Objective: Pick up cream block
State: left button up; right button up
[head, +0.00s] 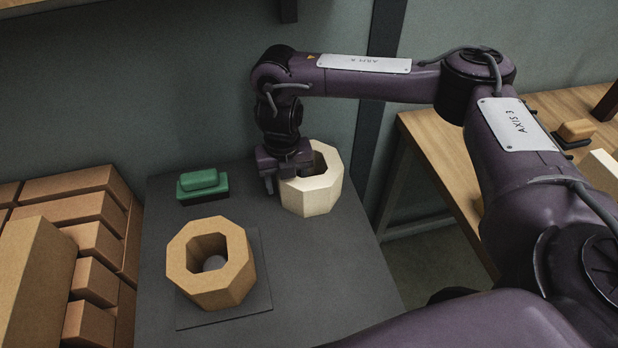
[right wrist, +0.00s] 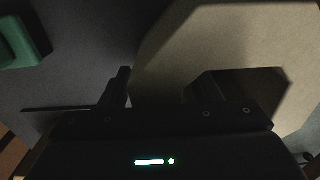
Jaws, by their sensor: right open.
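The cream block (head: 314,194) is a hollow octagonal block standing at the back right of the dark grey table. My right gripper (head: 280,180) points down at its left side. In the right wrist view the cream block (right wrist: 190,60) fills the right half, and the open jaws (right wrist: 165,90) straddle its wall, one finger outside on the left and the other over the dark central hole. Whether the fingers touch the wall cannot be told. My left gripper is not in view.
A tan octagonal block (head: 211,290) stands on a thin dark plate (head: 255,300) in front. Stacked bricks (head: 80,215) line the left. A wooden table (head: 450,140) stands at right.

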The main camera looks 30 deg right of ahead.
jog(key=shift+c, duration=0.3)
grip_shut()
jog(key=shift+w+r, duration=0.1)
jog(key=shift+r, duration=0.05)
